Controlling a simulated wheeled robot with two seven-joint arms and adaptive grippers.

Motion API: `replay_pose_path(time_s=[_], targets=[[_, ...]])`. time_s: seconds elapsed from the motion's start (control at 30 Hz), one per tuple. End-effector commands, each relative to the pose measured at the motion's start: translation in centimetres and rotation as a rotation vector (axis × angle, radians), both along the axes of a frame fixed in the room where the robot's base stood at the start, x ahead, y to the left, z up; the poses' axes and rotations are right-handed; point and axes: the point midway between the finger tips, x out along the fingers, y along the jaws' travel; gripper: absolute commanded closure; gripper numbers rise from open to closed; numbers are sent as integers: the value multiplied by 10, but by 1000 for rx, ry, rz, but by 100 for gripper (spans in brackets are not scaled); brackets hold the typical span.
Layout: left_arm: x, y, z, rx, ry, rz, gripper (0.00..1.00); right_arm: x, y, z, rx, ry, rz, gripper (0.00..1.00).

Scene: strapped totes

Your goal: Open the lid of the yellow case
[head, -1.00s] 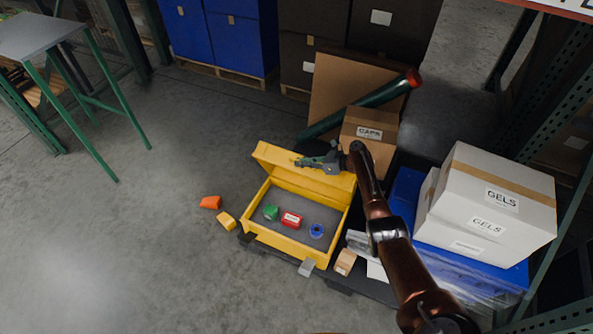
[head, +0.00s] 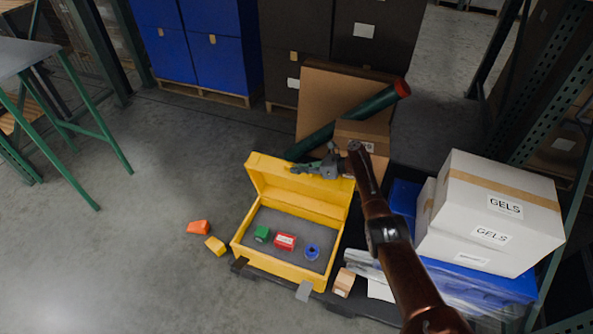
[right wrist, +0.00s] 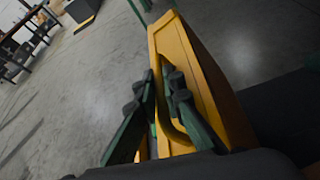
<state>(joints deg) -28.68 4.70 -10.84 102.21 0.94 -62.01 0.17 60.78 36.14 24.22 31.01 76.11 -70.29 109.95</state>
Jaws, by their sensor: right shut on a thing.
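The yellow case (head: 283,270) stands open, with its lid (head: 268,172) raised at the back. Inside on the grey floor lie a green item (head: 262,234), a red item (head: 285,241) and a blue ring-shaped item (head: 312,251). My right gripper (head: 300,169) is at the top edge of the lid, shut on it. In the right wrist view the fingers (right wrist: 163,88) straddle the yellow lid edge (right wrist: 180,50). My left gripper is not in view.
An orange block (head: 198,227) and a yellow block (head: 215,245) lie on the floor at the left. A carton (head: 366,136), a green tube (head: 345,122) and a brown panel stand behind. White GELS boxes (head: 492,205) sit at the right.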

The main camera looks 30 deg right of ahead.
Motion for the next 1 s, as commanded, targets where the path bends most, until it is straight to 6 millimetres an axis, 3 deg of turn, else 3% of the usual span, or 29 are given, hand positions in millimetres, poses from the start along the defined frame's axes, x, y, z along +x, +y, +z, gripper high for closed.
replay_pose_path(time_s=[0.27,0.3,0.53,1.0], targets=[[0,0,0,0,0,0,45,-1,0,-2,-2,3,2,100],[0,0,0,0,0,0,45,-1,0,-2,-2,3,2,91],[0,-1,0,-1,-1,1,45,-1,1,-1,-1,2,1,75],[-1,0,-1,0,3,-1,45,-5,-5,3,-1,-3,2,74]])
